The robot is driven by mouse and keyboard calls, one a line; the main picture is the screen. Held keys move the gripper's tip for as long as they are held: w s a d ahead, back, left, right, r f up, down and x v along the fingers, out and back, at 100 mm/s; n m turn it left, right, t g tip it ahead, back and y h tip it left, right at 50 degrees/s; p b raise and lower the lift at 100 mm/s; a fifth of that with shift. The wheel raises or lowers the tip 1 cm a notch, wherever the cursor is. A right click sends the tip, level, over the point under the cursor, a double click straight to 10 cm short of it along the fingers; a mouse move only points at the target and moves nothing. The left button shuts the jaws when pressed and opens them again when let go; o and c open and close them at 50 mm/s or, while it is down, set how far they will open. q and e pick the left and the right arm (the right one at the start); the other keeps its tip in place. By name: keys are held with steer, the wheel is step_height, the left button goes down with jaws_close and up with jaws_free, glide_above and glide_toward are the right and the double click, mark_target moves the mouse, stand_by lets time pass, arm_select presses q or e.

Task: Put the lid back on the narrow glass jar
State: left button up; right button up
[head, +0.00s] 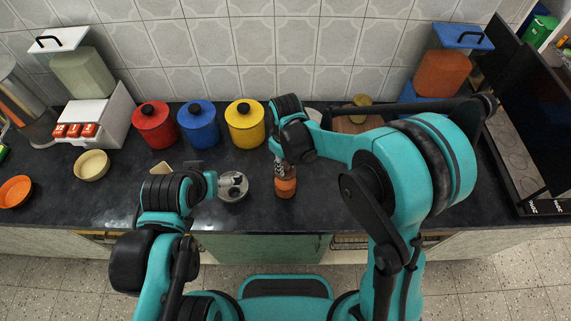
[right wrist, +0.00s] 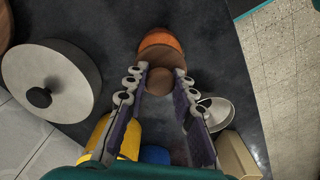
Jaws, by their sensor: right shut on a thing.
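The narrow glass jar (head: 286,188), with orange contents, stands on the dark counter in front of my body; it also shows in the right wrist view (right wrist: 160,40). My right gripper (head: 284,168) is above it, shut on the round wooden lid (right wrist: 160,80). In the right wrist view the fingers (right wrist: 162,74) are on both sides of the lid, which overlaps the jar's near side. I cannot tell whether the lid is seated or held just above the jar. My left gripper (head: 232,184) is left of the jar, over a small steel dish; its finger opening is unclear.
Red (head: 154,125), blue (head: 198,123) and yellow (head: 245,123) canisters stand behind. A grey pot lid with a black knob (right wrist: 45,78) is close to my right gripper. A steel dish (head: 233,196) is left of the jar. A cream bowl (head: 92,165) lies farther left.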

stand_by(0.4)
steer(key=o, duration=1.5)
steer(key=shift+r, duration=0.1)
steer(key=shift+r+p, duration=2.35)
steer(key=shift+r, duration=1.1)
jaws_close()
steer(key=shift+f, duration=0.25)
